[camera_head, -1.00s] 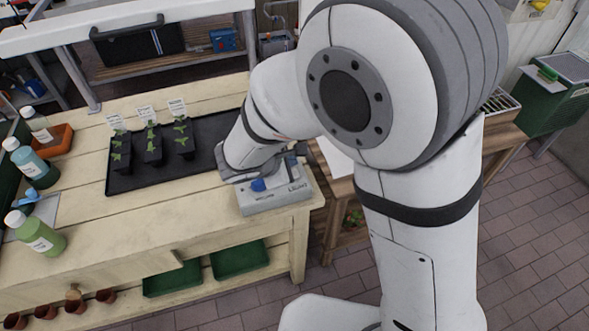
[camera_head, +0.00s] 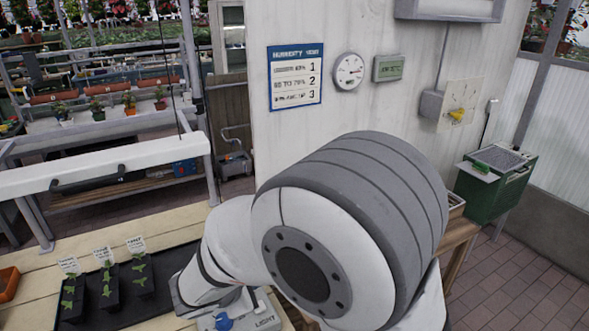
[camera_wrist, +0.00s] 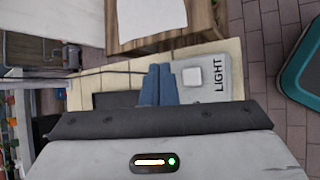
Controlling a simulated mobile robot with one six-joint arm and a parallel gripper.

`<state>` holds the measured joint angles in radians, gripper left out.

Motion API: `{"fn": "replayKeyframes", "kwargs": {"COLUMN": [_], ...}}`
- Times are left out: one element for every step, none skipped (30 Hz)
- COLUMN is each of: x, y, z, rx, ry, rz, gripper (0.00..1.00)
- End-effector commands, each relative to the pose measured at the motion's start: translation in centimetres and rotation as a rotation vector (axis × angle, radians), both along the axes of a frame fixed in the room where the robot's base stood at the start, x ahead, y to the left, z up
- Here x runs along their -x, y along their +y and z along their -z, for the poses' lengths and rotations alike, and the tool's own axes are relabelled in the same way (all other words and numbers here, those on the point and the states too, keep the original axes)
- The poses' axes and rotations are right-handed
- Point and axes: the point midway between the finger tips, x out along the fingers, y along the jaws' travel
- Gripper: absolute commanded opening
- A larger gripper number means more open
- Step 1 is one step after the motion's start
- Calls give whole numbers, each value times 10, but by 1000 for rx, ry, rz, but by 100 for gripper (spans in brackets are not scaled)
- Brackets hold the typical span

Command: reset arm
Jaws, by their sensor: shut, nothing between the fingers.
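My arm fills the lower middle of the head view, bent over the wooden bench, and hides most of my gripper there. In the wrist view my gripper (camera_wrist: 158,85) shows as two blue fingers pressed together, shut and empty. They point toward the grey control box (camera_wrist: 212,82) lettered LIGHT, which has a white square button (camera_wrist: 192,77). The fingers appear beside that button; I cannot tell whether they touch the box. The box (camera_head: 262,322) also shows at the bottom edge of the head view, partly behind my arm.
A black tray (camera_head: 160,298) with several potted seedlings (camera_head: 140,273) lies on the bench, left of my arm. A wall panel (camera_head: 300,135) carries a humidity sign (camera_head: 295,75) and a round gauge (camera_head: 347,71). A green cabinet (camera_head: 495,185) stands at right, with open brick floor (camera_head: 520,285).

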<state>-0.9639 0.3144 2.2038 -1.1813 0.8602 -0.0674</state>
Motion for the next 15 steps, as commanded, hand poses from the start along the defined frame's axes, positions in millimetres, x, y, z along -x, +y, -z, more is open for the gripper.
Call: {"fn": "replayKeyframes", "kwargs": {"x": [-2,-4,-6,-6,-7,-5,-3,0,6,11,17,25,33,40,50], "y": [-11,-21,-36,-50,-66,-89,-106,-123,-145,-160,-175,-192,-204,-215,-228], "z": [-5,-9,-14,-19,-24,-31,-37,-42,-48,-53,-57,-62,-66,-69,-74], "rx": [-18,-34,-60,-85,-114,-157,-195,-233,-286,-327,-368,-424,-468,-512,-573], "ry": [2,6,11,15,22,29,35,40,47,51,55,57,60,61,60], "rz": [41,78,138,194,257,351,427,504,606,681,753,850,922,991,1083], "gripper": [0,0,0,0,0,0,0,0,0,0,0,0,0,0,0]}}
